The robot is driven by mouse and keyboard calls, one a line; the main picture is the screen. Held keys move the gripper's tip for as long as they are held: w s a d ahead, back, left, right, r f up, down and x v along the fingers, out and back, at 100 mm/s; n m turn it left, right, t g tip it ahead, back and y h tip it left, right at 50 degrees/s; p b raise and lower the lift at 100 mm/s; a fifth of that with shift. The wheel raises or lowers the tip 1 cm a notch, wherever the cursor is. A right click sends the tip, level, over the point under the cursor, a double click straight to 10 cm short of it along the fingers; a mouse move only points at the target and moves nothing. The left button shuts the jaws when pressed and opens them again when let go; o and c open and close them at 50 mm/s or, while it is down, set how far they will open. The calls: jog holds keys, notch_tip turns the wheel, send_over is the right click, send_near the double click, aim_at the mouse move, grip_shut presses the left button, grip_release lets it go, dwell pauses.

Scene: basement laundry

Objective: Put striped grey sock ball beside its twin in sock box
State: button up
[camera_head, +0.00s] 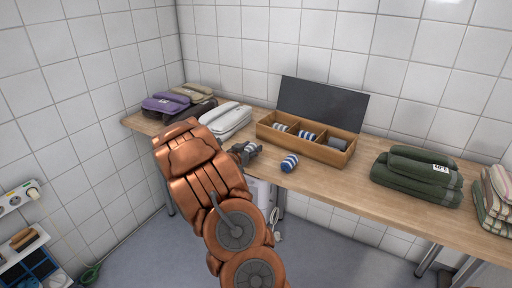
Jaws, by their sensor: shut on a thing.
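The open wooden sock box (312,153) stands on the table with its dark lid up at the back. Its left compartment holds a grey-striped sock ball (281,127), the middle one a blue-striped ball (306,135), and the right one a plain grey ball (337,144). My gripper (253,152) is left of the box's front left corner, shut on a striped grey sock ball (249,147). The gripper partly hides the held ball, and its exact height over the table is hard to tell. My copper-coloured arm covers part of the table's front edge.
A loose blue-striped sock ball (289,162) lies on the table (330,179) in front of the box. Folded white (229,121) and purple (165,103) textiles lie left; green towels (415,177) lie right. The table is clear between box and green towels.

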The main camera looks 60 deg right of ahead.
aim_at(256, 146)
jog(key=d, duration=0.2)
jog(key=shift+d, duration=0.35)
jog(key=shift+d+f, duration=0.15)
jog(key=shift+d, duration=0.15)
jog(key=shift+a+f, duration=0.1)
jog(key=shift+f, duration=0.35)
jog(key=shift+f, duration=0.15)
jog(key=o, duration=1.2)
jog(key=shift+c, duration=0.2)
jog(key=shift+s+a+r, duration=0.1)
jog(key=shift+a+r, duration=0.15)
jog(key=shift+a, duration=1.05)
jog(key=shift+s+a+r, duration=0.1)
jog(key=shift+a+r, duration=0.15)
jog(key=shift+a, duration=1)
jog(key=shift+a+r, duration=0.25)
jog(key=shift+a, duration=1.05)
